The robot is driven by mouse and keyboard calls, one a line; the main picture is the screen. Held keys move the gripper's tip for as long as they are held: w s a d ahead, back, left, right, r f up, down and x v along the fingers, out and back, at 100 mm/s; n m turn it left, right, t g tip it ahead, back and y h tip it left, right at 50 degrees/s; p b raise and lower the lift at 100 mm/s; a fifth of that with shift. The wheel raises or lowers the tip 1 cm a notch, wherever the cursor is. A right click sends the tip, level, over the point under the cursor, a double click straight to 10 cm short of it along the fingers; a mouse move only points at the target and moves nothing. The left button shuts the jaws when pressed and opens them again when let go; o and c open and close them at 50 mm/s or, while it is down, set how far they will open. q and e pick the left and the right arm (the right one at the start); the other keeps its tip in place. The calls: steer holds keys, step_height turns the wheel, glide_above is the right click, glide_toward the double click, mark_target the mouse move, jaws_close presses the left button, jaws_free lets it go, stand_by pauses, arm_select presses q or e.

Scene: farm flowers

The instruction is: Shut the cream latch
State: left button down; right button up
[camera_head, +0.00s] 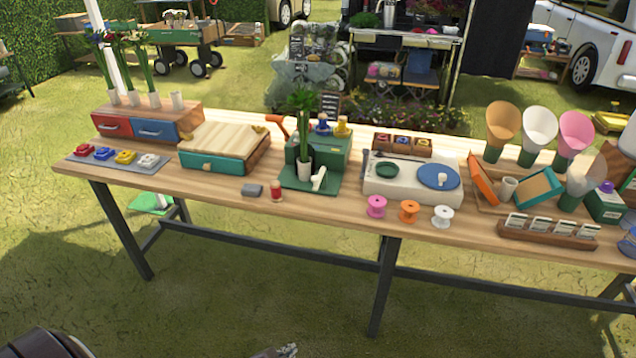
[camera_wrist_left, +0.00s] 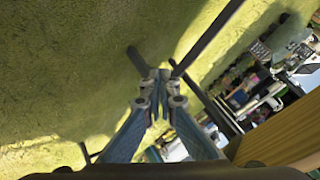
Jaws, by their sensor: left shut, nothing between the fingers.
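I cannot tell for sure which part is the cream latch. A small white, lever-like piece (camera_head: 319,178) stands on the green base (camera_head: 330,184) at the front of the green box (camera_head: 322,153). Another small whitish piece (camera_head: 148,160) lies at the right end of the grey mat (camera_head: 80,163). Whether either is open or shut is too small to tell. My left gripper (camera_head: 278,351) shows only as a tip at the bottom edge, well in front of the table and apart from everything. In the left wrist view its fingers (camera_wrist_left: 160,90) are shut and empty, over grass.
The long wooden table (camera_head: 230,198) crosses the view. A grey block (camera_head: 252,190) and a red spool (camera_head: 277,190) lie near its front edge. Pink, orange and white spools (camera_head: 409,211) stand further right. The grass before the table is clear.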

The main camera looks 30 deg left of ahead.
mark_target(315, 186)
arm_select(q)
steer(key=w+r+m+t, duration=0.2)
steer(key=w+r, duration=0.3)
steer(key=r, duration=0.8)
steer(key=w+r+m+t+p, duration=0.1)
steer(key=w+r+m+t, duration=0.2)
steer(key=r, duration=1.1)
steer(key=w+r+m+t+p, duration=0.1)
steer(key=w+r, duration=0.6)
steer(key=r, duration=0.7)
steer(key=m+t, duration=0.1)
steer(key=t, duration=0.1)
steer(key=shift+w+a+m+t+h, duration=0.3)
steer(key=shift+w+a, duration=0.1)
steer(key=shift+w, duration=0.1)
steer(key=shift+w+a+f+p, duration=0.2)
steer(key=shift+w+a+p, duration=0.35)
steer(key=shift+w, duration=1.25)
steer(key=shift+w+a+f+p, duration=0.25)
steer(key=shift+w+a, duration=0.55)
steer(key=shift+w, duration=0.95)
steer(key=shift+w+a+f+p, duration=0.1)
steer(key=shift+w+a+p, duration=0.5)
steer(key=shift+w, duration=1.2)
steer(key=shift+a, duration=0.15)
steer(key=shift+s+a+m+h, duration=0.1)
steer(key=shift+a+m+h, duration=0.15)
steer(key=shift+h, duration=0.25)
